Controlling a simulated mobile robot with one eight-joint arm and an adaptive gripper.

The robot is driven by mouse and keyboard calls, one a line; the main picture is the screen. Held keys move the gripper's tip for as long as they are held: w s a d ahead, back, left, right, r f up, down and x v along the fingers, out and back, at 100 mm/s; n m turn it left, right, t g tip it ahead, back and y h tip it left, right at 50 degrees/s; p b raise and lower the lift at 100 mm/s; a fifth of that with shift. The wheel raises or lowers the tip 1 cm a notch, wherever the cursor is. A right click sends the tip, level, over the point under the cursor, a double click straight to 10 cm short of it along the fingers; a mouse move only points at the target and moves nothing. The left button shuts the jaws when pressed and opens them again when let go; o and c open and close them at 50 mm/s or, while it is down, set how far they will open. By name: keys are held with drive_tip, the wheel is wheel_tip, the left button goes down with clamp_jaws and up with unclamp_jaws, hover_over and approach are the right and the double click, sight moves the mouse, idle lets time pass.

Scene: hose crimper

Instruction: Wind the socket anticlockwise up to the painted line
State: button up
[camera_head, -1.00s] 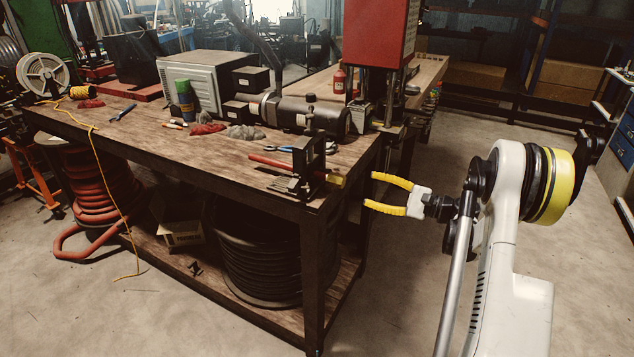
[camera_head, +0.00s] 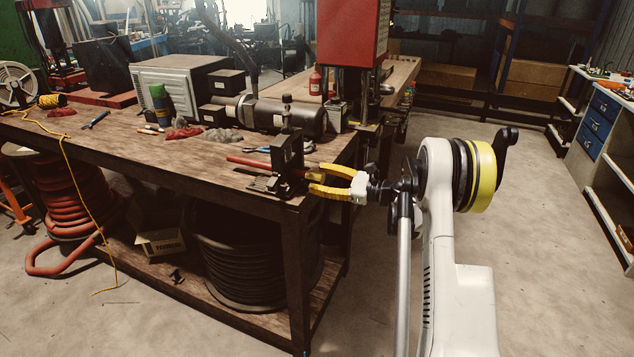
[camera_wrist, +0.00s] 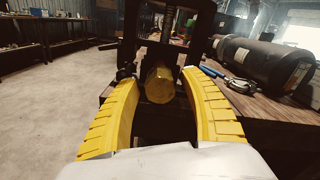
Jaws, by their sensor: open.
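The socket (camera_wrist: 159,84) is a brass-yellow piece seen end-on in the wrist view, in front of a dark clamp (camera_wrist: 172,48). In the head view the clamp (camera_head: 289,150) stands at the near right corner of the bench, with a red hose (camera_head: 247,161) on its left side. My gripper (camera_head: 317,178) is open at the clamp's right side, its yellow fingers pointing at it. In the wrist view the fingers (camera_wrist: 159,80) lie left and right of the socket, with a gap showing on each side. I cannot make out the painted line.
The wooden bench (camera_head: 150,172) carries a dark cylinder (camera_head: 270,114), a grey box (camera_head: 180,78) and blue-handled pliers (camera_head: 262,149). A red-headed press (camera_head: 352,35) stands behind the clamp. The floor (camera_head: 545,215) right of the bench is open.

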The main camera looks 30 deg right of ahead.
drive_tip(key=shift+w+a, duration=0.2)
drive_tip(key=shift+w, duration=0.1)
clamp_jaws()
drive_tip(key=shift+n, duration=1)
unclamp_jaws()
